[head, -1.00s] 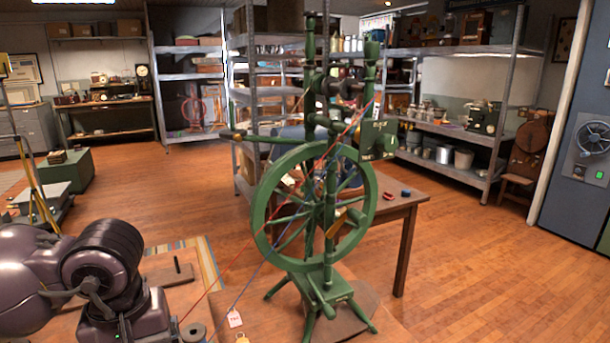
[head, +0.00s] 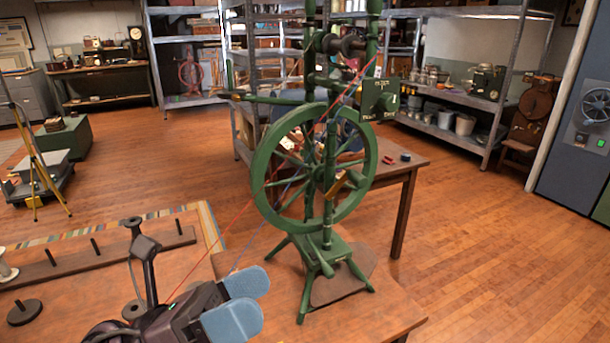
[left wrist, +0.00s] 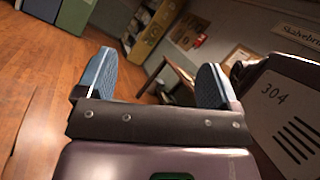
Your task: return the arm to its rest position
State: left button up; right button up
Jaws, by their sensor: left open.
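My left gripper (head: 240,300) comes in at the bottom of the head view, with its blue finger pads near the front of the wooden table. In the left wrist view its two blue fingers (left wrist: 152,85) stand wide apart with nothing between them. A green spinning wheel (head: 320,170) stands upright on the table (head: 390,318), to the right of and beyond the gripper. The gripper looks apart from it. A red and a blue thread run from the wheel down toward the gripper area; their lower ends are partly hidden. My right gripper is not in view.
A wooden rack with pegs (head: 95,262) lies at the left, with a dark round disc (head: 24,312) before it. Another table (head: 405,170) stands behind the wheel. Metal shelves (head: 470,95) line the back. The floor at the right is clear.

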pick_arm(q)
jog(key=w+a+f+n+t+y, duration=0.3)
jog(key=a+n+t+y, duration=0.3)
jog(key=n, duration=0.5)
jog(key=w+a+f+n+t+y, duration=0.2)
jog(key=w+a+n+t+y, duration=0.1)
jog(key=n+t+y, duration=0.65)
jog(key=s+a+f+n+g+y, duration=0.2)
jog(key=a+f+n+g+y, duration=0.35)
jog(key=a+f+n, duration=0.55)
jog(key=s+a+f+n+g+y, duration=0.1)
jog(key=s+f+n+g, duration=0.65)
jog(key=s, duration=0.35)
jog(key=s+f+n+g, duration=0.65)
jog(key=s+f, duration=0.25)
jog(key=s, duration=0.3)
jog(key=w+f+m+t+p, duration=0.1)
jog(key=w+f+t, duration=0.4)
jog(key=w+t, duration=0.4)
jog(key=shift+w+m+p, duration=0.35)
jog(key=shift+w+p, duration=0.05)
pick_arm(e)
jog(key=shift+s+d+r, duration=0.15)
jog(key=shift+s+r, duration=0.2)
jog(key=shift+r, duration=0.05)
pick_arm(q)
jog(key=shift+f, duration=0.1)
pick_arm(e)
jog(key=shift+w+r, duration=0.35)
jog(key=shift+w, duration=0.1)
